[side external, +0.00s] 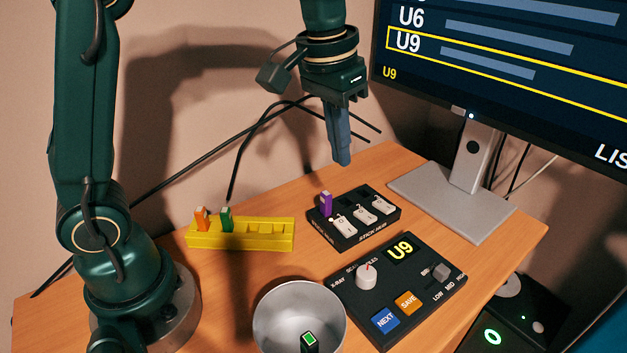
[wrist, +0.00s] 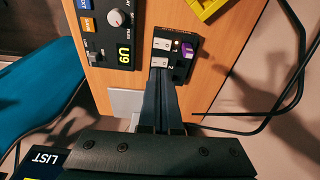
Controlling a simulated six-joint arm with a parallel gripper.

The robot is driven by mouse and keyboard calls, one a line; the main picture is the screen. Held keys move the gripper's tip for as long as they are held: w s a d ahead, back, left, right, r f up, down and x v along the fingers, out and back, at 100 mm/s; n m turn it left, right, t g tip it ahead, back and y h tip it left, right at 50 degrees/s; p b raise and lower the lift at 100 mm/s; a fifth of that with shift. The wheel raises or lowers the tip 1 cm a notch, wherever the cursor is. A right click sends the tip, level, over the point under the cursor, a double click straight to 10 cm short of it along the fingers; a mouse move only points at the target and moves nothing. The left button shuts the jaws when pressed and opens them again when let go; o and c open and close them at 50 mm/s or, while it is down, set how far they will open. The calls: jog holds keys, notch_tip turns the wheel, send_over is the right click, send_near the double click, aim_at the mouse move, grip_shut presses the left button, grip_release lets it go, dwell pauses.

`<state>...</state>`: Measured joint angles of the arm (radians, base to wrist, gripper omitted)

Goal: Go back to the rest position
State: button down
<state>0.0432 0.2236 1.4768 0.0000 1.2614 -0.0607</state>
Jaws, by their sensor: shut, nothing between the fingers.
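My gripper (side external: 341,161) is shut and empty, pointing down above the back of the desk. In the wrist view its closed fingers (wrist: 160,78) reach toward the black stack hub and hide part of it. The stack hub (side external: 345,242) lies on the desk below the gripper, with a purple stick (side external: 326,204) standing in its left end and several white switches on its front. The gripper is apart from the hub and everything else.
A yellow rack (side external: 262,243) holds an orange stick (side external: 201,218) and a green stick (side external: 226,218). A metal bowl (side external: 262,305) and a control panel (side external: 345,291) showing U9 stand in front. A monitor (side external: 560,75) on a grey stand (side external: 440,203) is at right. Black cables run behind.

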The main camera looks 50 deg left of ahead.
jog(key=s+a+r+t, duration=0.1)
jog(key=s+r+t, duration=0.2)
jog(key=s, duration=0.7)
jog(key=s+f, duration=0.4)
jog(key=f, duration=0.1)
jog(key=shift+s+a+t, duration=0.2)
jog(key=shift+s+t, duration=0.1)
